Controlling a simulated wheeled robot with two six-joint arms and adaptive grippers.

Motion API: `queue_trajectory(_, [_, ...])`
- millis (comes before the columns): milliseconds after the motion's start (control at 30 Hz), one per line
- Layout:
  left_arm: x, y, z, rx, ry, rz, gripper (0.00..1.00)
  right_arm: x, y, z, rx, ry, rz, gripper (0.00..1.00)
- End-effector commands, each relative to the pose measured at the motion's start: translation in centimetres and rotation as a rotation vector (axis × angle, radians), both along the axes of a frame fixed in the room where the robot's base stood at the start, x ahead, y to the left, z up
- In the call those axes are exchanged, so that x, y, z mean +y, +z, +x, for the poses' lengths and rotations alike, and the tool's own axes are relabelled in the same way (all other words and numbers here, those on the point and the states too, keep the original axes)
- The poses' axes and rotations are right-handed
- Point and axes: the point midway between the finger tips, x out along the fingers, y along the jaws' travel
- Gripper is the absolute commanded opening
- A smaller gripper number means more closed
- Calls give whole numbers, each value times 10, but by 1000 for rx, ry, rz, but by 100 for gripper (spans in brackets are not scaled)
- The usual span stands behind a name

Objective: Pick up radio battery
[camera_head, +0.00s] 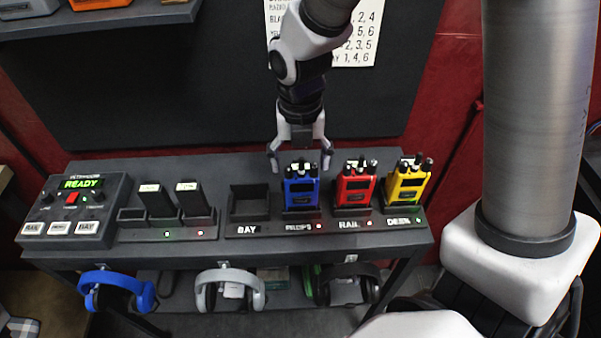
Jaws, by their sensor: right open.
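Two black radio batteries with pale labels stand upright in a dark charger at the left part of the bench, a left one (157,203) and a right one (193,203). A green light shows below the left battery and a red light below the right one. My right gripper (299,168) is open, with its fingers pointing down at the blue radio (301,191). Its fingertips are around or just behind the radio's top; I cannot tell whether they touch. My left gripper is not in view.
A red radio (354,187) and a yellow radio (407,186) stand in docks to the right. An empty dock (249,203) labelled BAY is left of the blue radio. A control box (76,210) reads READY. Headsets (118,290) hang below the bench (225,165).

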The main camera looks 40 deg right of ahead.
Motion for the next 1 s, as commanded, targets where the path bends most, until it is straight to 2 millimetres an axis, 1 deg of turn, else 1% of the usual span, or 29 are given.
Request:
queue_trajectory(33, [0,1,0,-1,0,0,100,-1,-11,-2,6,-1,1,79])
queue_trajectory(133, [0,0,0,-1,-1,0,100,-1,-25,-1,5,1,1,79])
queue_trajectory(200, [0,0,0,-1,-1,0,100,-1,-29,-1,2,1,1,79])
queue_trajectory(367, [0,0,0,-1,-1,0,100,-1,-28,-1,1,0,1,79])
queue_trajectory(467, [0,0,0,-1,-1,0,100,-1,-28,-1,1,0,1,47])
queue_trajectory(500, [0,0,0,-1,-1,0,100,-1,-28,-1,1,0,1,33])
queue_trajectory(567, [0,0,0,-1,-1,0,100,-1,-28,-1,1,0,1,12])
queue_trajectory(867, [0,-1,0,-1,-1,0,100,-1,-28,-1,1,0,1,11])
queue_trajectory(1000, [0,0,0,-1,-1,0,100,-1,-22,0,-1,-1,1,11])
